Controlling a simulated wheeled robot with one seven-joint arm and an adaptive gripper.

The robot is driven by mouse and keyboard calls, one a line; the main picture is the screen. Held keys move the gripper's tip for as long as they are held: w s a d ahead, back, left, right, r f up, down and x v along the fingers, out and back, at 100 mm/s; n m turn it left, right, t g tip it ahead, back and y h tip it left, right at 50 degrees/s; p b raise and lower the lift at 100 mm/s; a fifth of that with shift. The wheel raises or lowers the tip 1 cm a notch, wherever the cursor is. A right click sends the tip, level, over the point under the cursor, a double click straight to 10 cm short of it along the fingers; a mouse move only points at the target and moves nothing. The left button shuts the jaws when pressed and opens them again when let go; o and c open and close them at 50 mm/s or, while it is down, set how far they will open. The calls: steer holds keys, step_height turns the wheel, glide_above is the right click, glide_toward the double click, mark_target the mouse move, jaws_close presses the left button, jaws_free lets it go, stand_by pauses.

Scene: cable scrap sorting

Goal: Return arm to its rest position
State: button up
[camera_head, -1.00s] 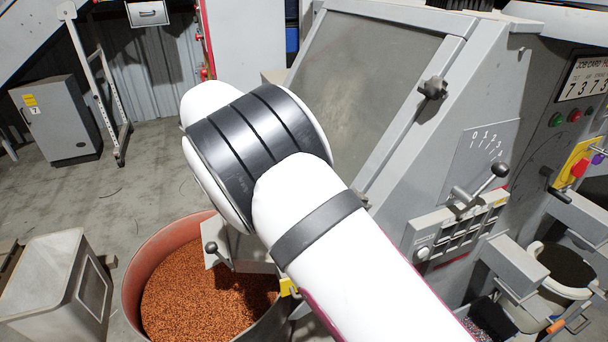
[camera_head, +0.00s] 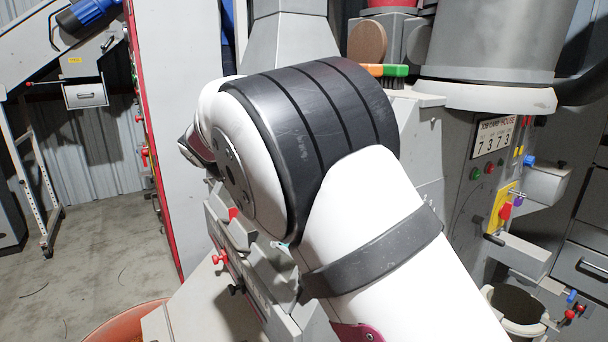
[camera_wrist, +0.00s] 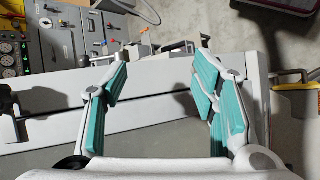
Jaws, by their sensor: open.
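My gripper (camera_wrist: 160,88) shows in the wrist view with its two teal-padded fingers spread apart. Nothing is between the fingers. Behind them are pale grey machine panels (camera_wrist: 60,66), with no visible contact. In the head view my white arm with its black-banded joint fills the middle and lower right. My gripper cannot be made out there, and the arm hides much of the machine behind it.
A grey machine with a job card sign (camera_head: 494,138) and coloured buttons stands at the right. A red-edged panel (camera_head: 150,150) stands left of my arm. A round reddish tub (camera_head: 115,328) sits below. Open concrete floor (camera_head: 90,270) lies at the left.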

steer(key=s+d+r+m+t+y, duration=0.1)
steer(key=s+d+r+y, duration=0.2)
steer(key=s+d, duration=0.35)
steer(key=s+d+r+y, duration=0.3)
steer(key=d+r+y, duration=0.1)
steer(key=d, duration=0.5)
steer(key=s+d+f+m+t+y, duration=0.1)
steer(key=s+d+t, duration=0.1)
steer(key=s, duration=0.5)
steer(key=s+d+f+t+y, duration=0.1)
steer(key=s+d+f+t, duration=0.1)
steer(key=s, duration=0.6)
steer(key=shift+s+d+f+m+t, duration=0.2)
steer(key=shift+d+f+m+t, duration=0.15)
steer(key=shift+d+t, duration=0.4)
